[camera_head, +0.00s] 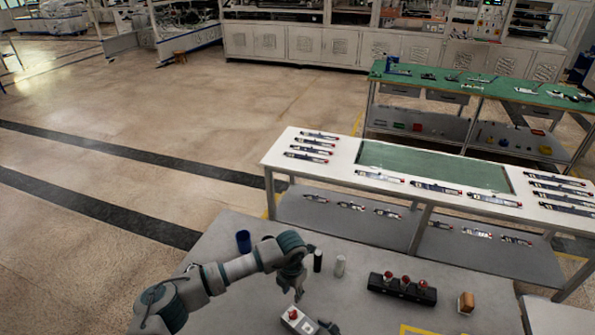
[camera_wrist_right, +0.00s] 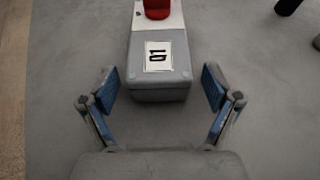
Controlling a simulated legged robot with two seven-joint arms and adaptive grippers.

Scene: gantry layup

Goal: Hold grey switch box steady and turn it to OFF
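The grey switch box (camera_head: 304,326) sits on the grey table at the bottom of the head view, with a red knob (camera_head: 293,314) on top. In the right wrist view the box (camera_wrist_right: 159,88) shows a white label and, at the top edge, part of the red knob (camera_wrist_right: 157,8). My left gripper (camera_head: 298,294) points down just above the knob; I cannot tell whether its fingers are apart. My right gripper (camera_wrist_right: 157,87) is open, its blue-padded fingers on either side of the box's near end with gaps. In the head view a dark part, probably the right gripper, shows at the bottom edge.
A blue cup (camera_head: 243,242), a dark cylinder (camera_head: 317,260) and a light cylinder (camera_head: 340,265) stand behind the box. A black box with red buttons (camera_head: 402,289) and an orange-brown block (camera_head: 466,302) are to the right. A white workbench (camera_head: 345,176) stands beyond.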

